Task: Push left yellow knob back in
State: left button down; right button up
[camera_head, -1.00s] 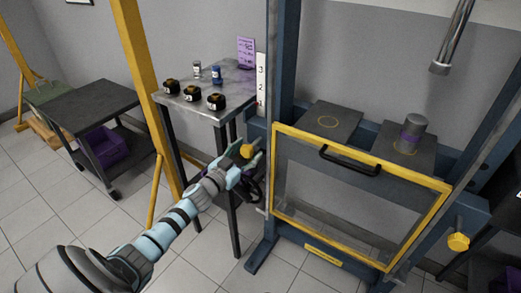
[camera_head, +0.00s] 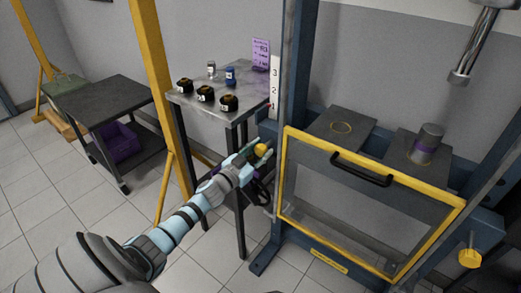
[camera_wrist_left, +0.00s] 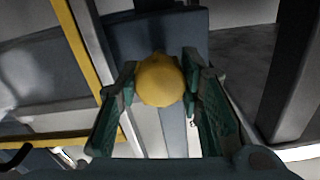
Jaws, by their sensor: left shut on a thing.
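The left yellow knob (camera_head: 261,150) is on the left side of the blue press frame, beside the yellow-edged guard door (camera_head: 287,180). My left gripper (camera_head: 259,156) is at this knob, with its fingers on either side of it. In the left wrist view the round knob (camera_wrist_left: 160,82) sits between the two green finger pads, near their tips, and the gripper is shut on it. The blue frame is right behind the knob. How far the knob stands out is hard to tell. A right yellow knob (camera_head: 469,258) stands out on the right side of the frame. My right gripper is not in view.
A metal table (camera_head: 240,116) with black containers and small bottles stands left of the press, close to my left arm. A yellow post (camera_head: 155,80) and a dark cart (camera_head: 92,97) are farther left. The guard door has a black handle (camera_head: 361,170).

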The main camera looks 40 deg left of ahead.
pick_arm(q)
jog(key=shift+w+a+f, duration=0.1)
jog(key=shift+w+f, duration=0.1)
jog(key=shift+w, duration=0.25)
jog(key=shift+w+f, duration=0.15)
jog(key=shift+w, duration=0.3)
jog(key=shift+s+r, duration=0.1)
jog(key=shift+s, duration=0.1)
jog(key=c, duration=1.4)
grip_release()
jog(key=shift+s+r, duration=0.2)
jog(key=shift+s, duration=0.05)
jog(key=shift+c, duration=0.2)
jog(key=o, duration=0.3)
jog(key=shift+s+r, duration=0.1)
jog(key=shift+o, duration=0.3)
jog(key=shift+w, duration=0.25)
jog(key=shift+s, duration=0.1)
jog(key=s, duration=0.7)
jog(key=shift+s, duration=0.2)
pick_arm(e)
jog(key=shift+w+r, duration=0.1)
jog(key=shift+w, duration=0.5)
